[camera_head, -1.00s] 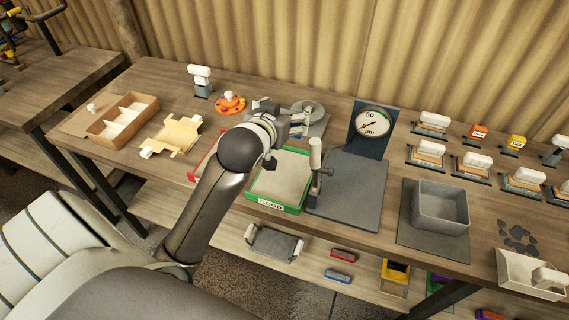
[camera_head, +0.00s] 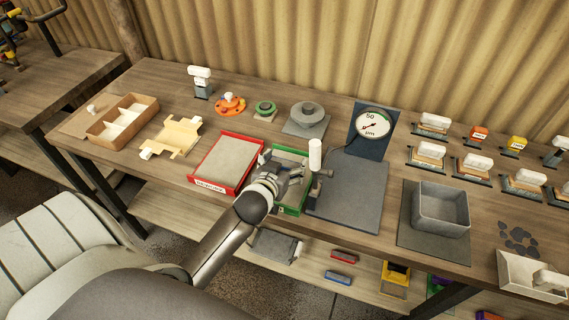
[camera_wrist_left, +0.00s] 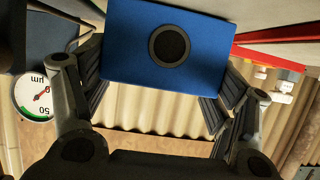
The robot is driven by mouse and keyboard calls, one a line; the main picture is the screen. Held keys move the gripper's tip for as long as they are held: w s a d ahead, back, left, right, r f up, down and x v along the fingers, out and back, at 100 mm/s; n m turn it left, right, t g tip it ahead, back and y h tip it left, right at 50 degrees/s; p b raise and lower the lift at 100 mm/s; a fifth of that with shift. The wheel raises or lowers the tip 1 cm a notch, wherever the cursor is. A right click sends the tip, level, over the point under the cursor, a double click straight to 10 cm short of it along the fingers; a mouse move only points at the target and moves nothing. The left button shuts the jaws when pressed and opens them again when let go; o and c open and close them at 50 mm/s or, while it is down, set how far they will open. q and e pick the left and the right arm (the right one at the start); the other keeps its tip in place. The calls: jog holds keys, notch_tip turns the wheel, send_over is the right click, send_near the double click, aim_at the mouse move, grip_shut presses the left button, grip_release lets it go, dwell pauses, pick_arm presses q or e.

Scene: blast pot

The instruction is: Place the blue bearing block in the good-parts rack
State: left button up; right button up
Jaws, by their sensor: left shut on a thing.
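The blue bearing block (camera_wrist_left: 168,45), with a dark round hole in its face, fills the top middle of the left wrist view. My left gripper (camera_wrist_left: 160,90) is shut on it, one finger pad along each side. In the head view my left gripper (camera_head: 284,172) is over the green good-parts rack (camera_head: 290,152), and the block is hidden there by the hand. The gripper covers much of the rack's near part and its label. Whether the block touches the rack floor I cannot tell. My right gripper is not in view.
The red rework tray (camera_head: 226,165) stands just left of the green rack. A dial gauge (camera_head: 372,124) and its dark plate (camera_head: 350,190), with a white-topped post (camera_head: 315,155), stand close on the right. A grey bin (camera_head: 440,207) is farther right.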

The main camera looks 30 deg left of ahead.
pick_arm(q)
jog(key=shift+f, duration=0.1)
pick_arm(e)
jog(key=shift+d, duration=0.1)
pick_arm(q)
jog(key=o, duration=1)
jog(key=shift+c, duration=0.2)
jog(key=o, duration=0.3)
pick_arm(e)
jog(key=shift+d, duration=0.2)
pick_arm(q)
jog(key=shift+o, duration=0.2)
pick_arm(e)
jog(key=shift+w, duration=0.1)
pick_arm(q)
jog(key=shift+s, duration=0.15)
jog(key=b+v, duration=0.1)
jog(key=v, duration=0.9)
jog(key=shift+s+d, duration=0.15)
jog(key=shift+s, duration=0.2)
jog(key=shift+s+d+r+b, duration=0.1)
jog(key=shift+s+r+b, duration=0.2)
jog(key=shift+s+r, duration=0.15)
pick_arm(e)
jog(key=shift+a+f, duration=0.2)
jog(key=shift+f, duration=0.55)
